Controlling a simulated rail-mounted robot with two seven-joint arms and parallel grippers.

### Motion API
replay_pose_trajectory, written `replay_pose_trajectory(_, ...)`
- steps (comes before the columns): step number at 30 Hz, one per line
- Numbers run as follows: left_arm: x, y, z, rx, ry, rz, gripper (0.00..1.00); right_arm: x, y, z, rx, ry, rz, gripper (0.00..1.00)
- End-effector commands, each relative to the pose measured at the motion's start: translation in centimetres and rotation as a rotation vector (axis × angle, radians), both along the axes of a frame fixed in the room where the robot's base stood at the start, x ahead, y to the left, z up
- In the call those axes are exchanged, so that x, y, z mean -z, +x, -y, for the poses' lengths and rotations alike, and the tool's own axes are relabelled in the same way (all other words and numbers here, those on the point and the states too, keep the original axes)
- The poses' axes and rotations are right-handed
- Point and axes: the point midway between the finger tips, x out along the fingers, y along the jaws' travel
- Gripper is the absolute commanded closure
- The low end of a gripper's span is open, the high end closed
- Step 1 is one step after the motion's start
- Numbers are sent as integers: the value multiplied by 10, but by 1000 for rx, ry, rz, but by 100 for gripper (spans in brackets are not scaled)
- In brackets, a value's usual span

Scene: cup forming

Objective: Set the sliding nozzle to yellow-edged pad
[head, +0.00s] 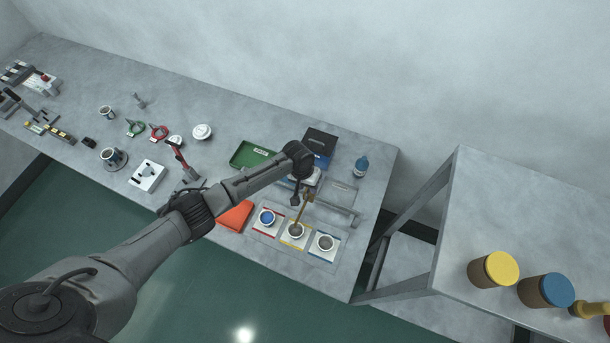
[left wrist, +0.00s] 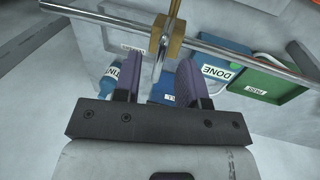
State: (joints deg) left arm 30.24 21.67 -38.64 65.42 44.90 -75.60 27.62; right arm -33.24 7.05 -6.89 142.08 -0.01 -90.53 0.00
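The sliding nozzle (head: 308,196) is a brass block with a thin spout on a metal rail (head: 340,208) in the head view. Its spout slants down toward the cup on the yellow-edged pad (head: 285,240). The brass block also shows in the left wrist view (left wrist: 167,36), with a thin metal stem below it. My left gripper (head: 296,198) is beside the nozzle in the head view. In the left wrist view its purple fingers (left wrist: 160,80) are apart, with the stem between them and gaps on both sides. My right gripper is not in view.
A red-edged pad (head: 257,230) with a blue-filled cup lies left of the yellow-edged pad; a blue-edged pad (head: 323,257) with a cup lies right. A blue bottle (head: 361,167), green tray (head: 246,154) and orange-red item (head: 235,216) are nearby.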

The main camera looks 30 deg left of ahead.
Motion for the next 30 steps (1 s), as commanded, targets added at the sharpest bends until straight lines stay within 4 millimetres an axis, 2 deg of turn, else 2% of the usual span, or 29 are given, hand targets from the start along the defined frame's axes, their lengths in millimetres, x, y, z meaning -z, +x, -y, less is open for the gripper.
replay_pose_trajectory(12,-76,-2,-15,2,0,6,62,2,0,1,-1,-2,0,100)
replay_pose_trajectory(18,-106,-2,-21,1,-1,3,62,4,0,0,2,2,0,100)
replay_pose_trajectory(24,-124,-3,-25,-1,0,3,62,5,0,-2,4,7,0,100)
replay_pose_trajectory(30,-129,-3,-26,0,0,1,62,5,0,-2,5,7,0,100)
